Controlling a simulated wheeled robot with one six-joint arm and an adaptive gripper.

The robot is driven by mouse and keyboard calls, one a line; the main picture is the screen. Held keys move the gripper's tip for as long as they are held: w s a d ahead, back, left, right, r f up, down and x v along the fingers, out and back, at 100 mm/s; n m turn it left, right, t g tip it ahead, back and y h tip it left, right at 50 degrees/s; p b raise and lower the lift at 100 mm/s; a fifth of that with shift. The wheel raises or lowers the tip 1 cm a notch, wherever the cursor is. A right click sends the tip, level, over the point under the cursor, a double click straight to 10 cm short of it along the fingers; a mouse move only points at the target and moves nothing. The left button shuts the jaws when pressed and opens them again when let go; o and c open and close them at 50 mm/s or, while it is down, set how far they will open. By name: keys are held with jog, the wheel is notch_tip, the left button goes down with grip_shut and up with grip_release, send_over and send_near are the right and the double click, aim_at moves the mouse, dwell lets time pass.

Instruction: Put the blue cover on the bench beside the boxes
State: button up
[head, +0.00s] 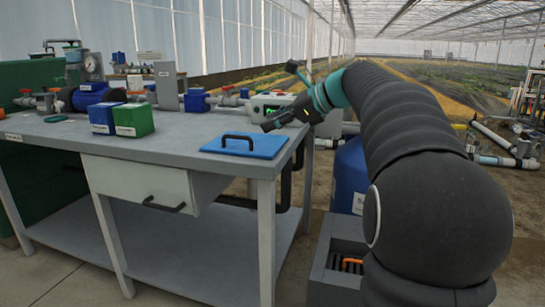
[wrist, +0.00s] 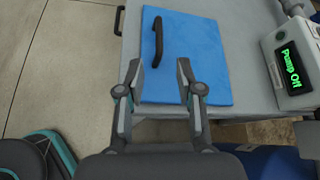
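The blue cover (head: 246,145) is a flat square plate with a black bar handle. It lies on the grey bench (head: 100,139) near its right front corner. In the wrist view the cover (wrist: 197,62) lies ahead of my gripper (wrist: 158,66), with the handle along its left part. The fingers are apart with nothing between them, and the handle is beyond the fingertips. In the head view my gripper (head: 275,122) is above and right of the cover, clear of the handle. The boxes are a blue box (head: 104,118) and a green box (head: 133,120), side by side left of the cover.
A controller with a green display reading "Pump Off" (wrist: 290,65) stands right of the cover. Pumps, valves and a gauge (head: 92,62) line the back of the bench. A drawer handle (head: 164,205) sticks out in front. Bare bench top lies between boxes and cover.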

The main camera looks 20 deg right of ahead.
jog(key=s+a+f+n+g+h, duration=0.1)
jog(key=s+a+f+n+h, duration=0.1)
jog(key=s+a+f+n, duration=0.3)
jog(key=s+a+f+n+g+h, duration=0.1)
jog(key=s+f+n, duration=0.15)
jog(key=s, duration=0.45)
jog(key=s+a+f+n+g+h, duration=0.1)
jog(key=s+a+f+n+h, duration=0.15)
jog(key=s+f, duration=0.25)
jog(key=s+f+n+h, duration=0.3)
jog(key=s+f+n, duration=1)
jog(key=s, duration=0.3)
jog(key=shift+d+f, duration=0.3)
jog(key=shift+d, duration=0.1)
